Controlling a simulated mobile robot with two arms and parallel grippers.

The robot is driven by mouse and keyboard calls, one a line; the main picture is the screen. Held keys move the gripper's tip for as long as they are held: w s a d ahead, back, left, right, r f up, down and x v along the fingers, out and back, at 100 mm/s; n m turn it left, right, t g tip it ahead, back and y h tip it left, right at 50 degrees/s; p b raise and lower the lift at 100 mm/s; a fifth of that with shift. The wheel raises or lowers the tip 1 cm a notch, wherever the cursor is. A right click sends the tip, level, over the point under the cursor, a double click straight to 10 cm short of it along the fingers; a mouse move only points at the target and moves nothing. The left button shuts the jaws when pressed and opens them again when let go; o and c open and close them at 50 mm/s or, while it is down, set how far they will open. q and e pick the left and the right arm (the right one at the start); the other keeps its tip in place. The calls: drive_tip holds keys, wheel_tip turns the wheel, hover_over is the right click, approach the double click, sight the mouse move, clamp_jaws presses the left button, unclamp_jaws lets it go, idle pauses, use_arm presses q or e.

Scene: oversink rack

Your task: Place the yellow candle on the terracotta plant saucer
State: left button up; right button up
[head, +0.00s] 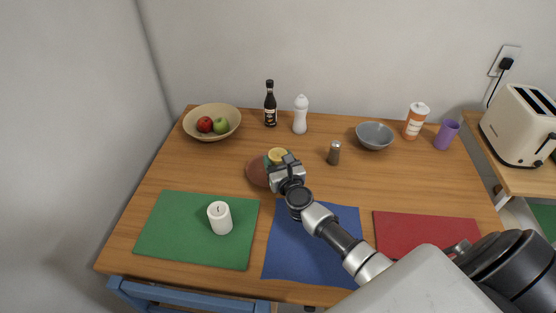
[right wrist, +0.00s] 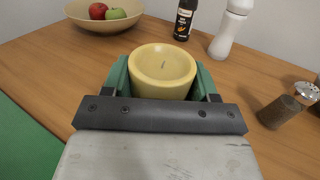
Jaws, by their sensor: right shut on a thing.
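The yellow candle (right wrist: 162,66) is between the green-padded fingers of my right gripper (right wrist: 160,82), which is shut on it. In the head view the candle's top (head: 277,155) shows just beyond my right gripper (head: 280,164). The terracotta saucer (head: 257,171) lies on the table and shows to the left of and beneath the gripper. The gripper and candle hide part of it. I cannot tell whether the candle touches the saucer. The saucer cannot be made out in the right wrist view. My left gripper is not in view.
A white candle (head: 220,218) stands on a green mat (head: 170,225). A blue mat (head: 300,250) and a red mat (head: 420,233) lie along the front. A fruit bowl (head: 232,113), dark bottle (head: 270,105), white shaker (head: 300,116), pepper shaker (head: 334,153) and grey bowl (head: 374,137) stand behind.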

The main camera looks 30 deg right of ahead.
drive_tip(key=shift+f, duration=0.2)
drive_tip(key=o, duration=1)
drive_tip(key=shift+o, duration=0.2)
drive_tip(key=shift+r, duration=0.1)
drive_tip(key=shift+r, duration=0.3)
drive_tip(key=shift+r+p, duration=0.45)
drive_tip(key=shift+p, duration=0.3)
drive_tip(key=s, duration=0.4)
drive_tip(key=s+a, duration=0.1)
drive_tip(key=s, duration=0.3)
drive_tip(key=s+a, duration=0.1)
drive_tip(key=s, duration=0.3)
drive_tip(key=shift+f+b, duration=0.2)
drive_tip(key=shift+b, duration=0.1)
drive_tip(key=shift+w, duration=0.1)
